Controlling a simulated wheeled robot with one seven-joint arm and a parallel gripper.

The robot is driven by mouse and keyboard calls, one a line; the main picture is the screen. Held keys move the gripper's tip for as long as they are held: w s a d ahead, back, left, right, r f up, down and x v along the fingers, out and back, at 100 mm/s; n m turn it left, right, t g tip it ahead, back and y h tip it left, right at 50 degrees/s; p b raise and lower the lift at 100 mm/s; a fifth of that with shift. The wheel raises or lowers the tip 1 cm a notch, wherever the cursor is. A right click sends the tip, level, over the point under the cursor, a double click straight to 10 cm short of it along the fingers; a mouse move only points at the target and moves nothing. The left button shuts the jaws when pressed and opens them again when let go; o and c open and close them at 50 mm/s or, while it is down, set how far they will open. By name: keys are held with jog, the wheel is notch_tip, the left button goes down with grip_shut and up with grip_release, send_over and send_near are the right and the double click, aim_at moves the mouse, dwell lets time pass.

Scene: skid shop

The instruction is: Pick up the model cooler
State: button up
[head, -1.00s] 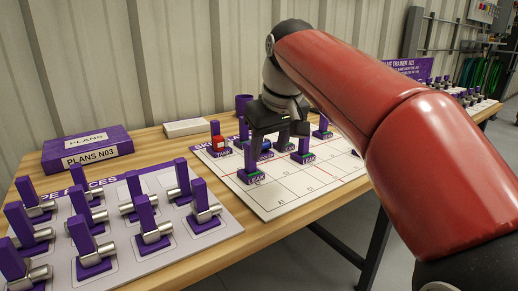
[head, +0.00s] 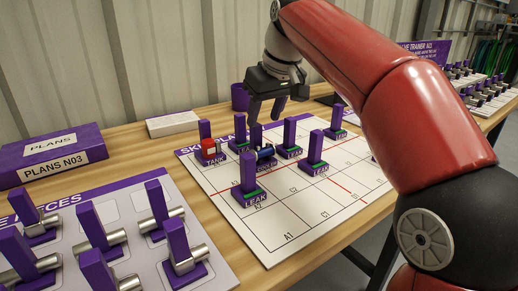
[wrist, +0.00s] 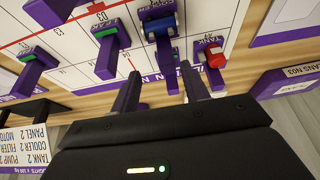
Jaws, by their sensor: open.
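My gripper (head: 266,112) is open and empty, pointing down above the far part of the white board (head: 268,238). In the wrist view its two fingers (wrist: 161,88) frame a purple upright post (wrist: 167,68). A partly hidden label by this post seems to begin with "COO", so it may be the model cooler; I cannot be sure.
Purple posts labelled LEAK, one at the front (head: 250,186) and one to the right (head: 315,150), stand on the board. A board of pieces with metal cylinders (head: 215,268) lies front left. A purple PLANS box (head: 50,158) is at the back left. The board's front squares are clear.

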aim_at(255, 136)
jog(key=x, duration=0.4)
jog(key=b+x, duration=0.1)
jog(key=x, duration=0.1)
jog(key=shift+s+a+f, duration=0.2)
jog(key=shift+a+f, duration=0.15)
jog(key=shift+a, duration=0.05)
grip_shut()
